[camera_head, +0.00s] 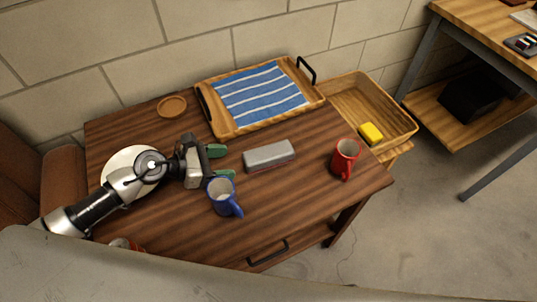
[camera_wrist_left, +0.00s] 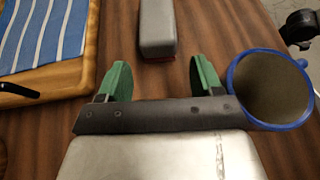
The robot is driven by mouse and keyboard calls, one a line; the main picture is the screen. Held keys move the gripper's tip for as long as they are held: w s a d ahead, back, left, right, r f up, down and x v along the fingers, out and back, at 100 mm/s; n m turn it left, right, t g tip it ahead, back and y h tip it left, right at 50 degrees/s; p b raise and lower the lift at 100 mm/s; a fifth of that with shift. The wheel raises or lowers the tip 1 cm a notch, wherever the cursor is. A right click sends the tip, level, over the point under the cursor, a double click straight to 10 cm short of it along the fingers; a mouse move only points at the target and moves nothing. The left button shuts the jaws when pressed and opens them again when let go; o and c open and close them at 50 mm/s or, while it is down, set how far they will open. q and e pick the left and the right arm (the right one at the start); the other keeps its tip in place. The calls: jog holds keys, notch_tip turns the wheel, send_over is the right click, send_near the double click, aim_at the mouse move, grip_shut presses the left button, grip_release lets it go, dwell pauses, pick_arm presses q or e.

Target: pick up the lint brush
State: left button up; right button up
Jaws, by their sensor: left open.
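The lint brush (camera_head: 269,155) is a grey block with a reddish underside, lying on the dark wooden table right of my left gripper. In the left wrist view the lint brush (camera_wrist_left: 157,28) shows its near end ahead of the fingers, roughly centred between them. My left gripper (camera_head: 219,163) is open and empty, its green fingertips pointing toward the brush with a small gap. The fingertips also show in the left wrist view (camera_wrist_left: 161,80). My right gripper is not in view.
A blue mug (camera_head: 222,197) stands close beside my left gripper's near finger. A red mug (camera_head: 345,158) stands right of the brush. A wooden tray (camera_head: 222,127) with a striped blue cloth lies behind. A basket (camera_head: 392,92) holds a yellow block (camera_head: 371,133).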

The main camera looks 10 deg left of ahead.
aim_at(244, 161)
pick_arm(q)
jog(key=x, duration=0.5)
jog(key=shift+a+f, duration=0.1)
jog(key=shift+f, duration=0.1)
jog(key=c, duration=0.7)
jog(key=shift+r, duration=0.1)
